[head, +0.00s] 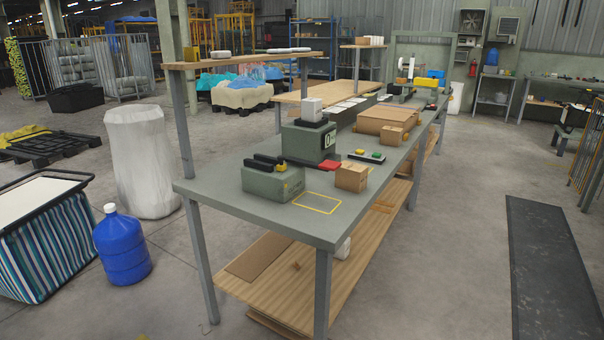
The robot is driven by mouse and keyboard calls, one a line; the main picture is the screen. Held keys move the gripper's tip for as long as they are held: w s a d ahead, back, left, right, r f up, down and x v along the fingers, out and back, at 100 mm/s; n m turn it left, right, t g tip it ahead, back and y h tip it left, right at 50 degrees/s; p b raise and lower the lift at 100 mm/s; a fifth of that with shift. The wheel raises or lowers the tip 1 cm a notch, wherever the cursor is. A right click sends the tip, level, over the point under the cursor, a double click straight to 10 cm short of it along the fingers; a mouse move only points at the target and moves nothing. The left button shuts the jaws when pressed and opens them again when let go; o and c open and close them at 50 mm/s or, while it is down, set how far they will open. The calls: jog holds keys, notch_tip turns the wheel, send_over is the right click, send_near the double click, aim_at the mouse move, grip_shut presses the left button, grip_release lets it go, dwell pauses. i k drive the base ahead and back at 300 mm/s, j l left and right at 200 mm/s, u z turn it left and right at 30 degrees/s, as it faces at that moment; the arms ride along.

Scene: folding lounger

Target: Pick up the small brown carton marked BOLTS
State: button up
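Two small brown cartons are on the grey-green workbench (225,205). The nearer carton (351,178) sits near the bench's right edge, beside a yellow-outlined rectangle. The farther carton (392,136) sits behind it, against a larger flat brown box (384,118). Any lettering on them is too small to read, so I cannot tell which is marked BOLTS. Both look closed and upright. My gripper is not in view.
Near the cartons are a grey-green block with black handles (273,181), a boxy device (312,140), a red item (330,165) and a small button panel (367,156). A blue water jug (122,247) and striped bin (45,240) stand left.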

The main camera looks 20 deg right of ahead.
aim_at(352, 176)
jog(key=i+l+u, duration=0.1)
jog(key=l+u, duration=0.2)
jog(key=l, duration=0.25)
jog(key=l+u, duration=0.25)
jog(key=l, duration=0.35)
jog(key=i+l+u, duration=0.15)
jog(key=l, duration=1.1)
jog(key=i+l, duration=0.1)
jog(key=l, duration=0.4)
jog(key=i+l, duration=0.15)
jog(key=l, duration=0.3)
jog(key=i, duration=0.2)
